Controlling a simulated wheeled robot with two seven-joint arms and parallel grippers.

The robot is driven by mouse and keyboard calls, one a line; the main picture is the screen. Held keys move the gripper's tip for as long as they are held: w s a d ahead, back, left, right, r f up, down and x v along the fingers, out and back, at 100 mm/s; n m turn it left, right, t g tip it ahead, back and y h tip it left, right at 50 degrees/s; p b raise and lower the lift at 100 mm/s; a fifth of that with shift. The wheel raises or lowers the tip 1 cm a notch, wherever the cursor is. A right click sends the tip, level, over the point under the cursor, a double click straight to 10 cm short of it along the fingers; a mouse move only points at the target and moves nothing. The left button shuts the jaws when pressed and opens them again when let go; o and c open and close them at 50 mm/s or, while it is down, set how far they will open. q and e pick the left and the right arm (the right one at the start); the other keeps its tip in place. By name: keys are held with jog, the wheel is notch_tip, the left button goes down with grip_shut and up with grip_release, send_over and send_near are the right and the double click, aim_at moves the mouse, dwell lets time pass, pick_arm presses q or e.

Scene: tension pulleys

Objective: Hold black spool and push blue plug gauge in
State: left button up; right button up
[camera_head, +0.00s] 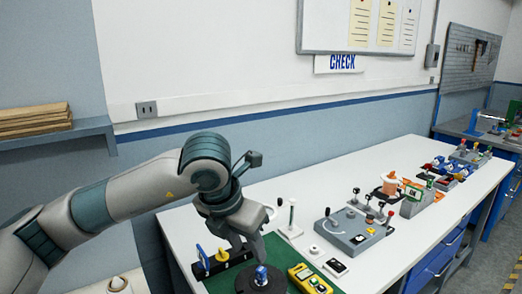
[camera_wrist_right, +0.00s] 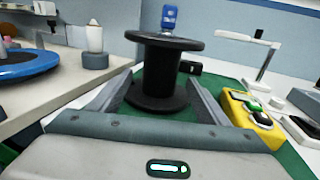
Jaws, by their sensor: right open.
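The black spool (camera_head: 262,283) stands upright on the green mat at the bottom of the head view; it also shows in the right wrist view (camera_wrist_right: 165,75). The blue plug gauge (camera_head: 262,272) stands at the spool's top centre, its blue head above the upper flange, also in the right wrist view (camera_wrist_right: 169,18). My left gripper (camera_head: 247,250) hangs just above and behind the spool; its jaw opening is unclear. My right gripper (camera_wrist_right: 160,85) is open, with a finger on either side of the spool's core. The gauge's lower part is hidden.
A yellow box (camera_head: 310,279) with green and dark parts sits right of the spool. A black holder (camera_head: 222,264) with blue and yellow pieces is on the left. A grey fixture with knobs (camera_head: 352,232) and other stations stand farther along the white table.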

jog(key=v, duration=0.9)
jog(key=shift+s+d, duration=0.1)
jog(key=shift+d, duration=0.05)
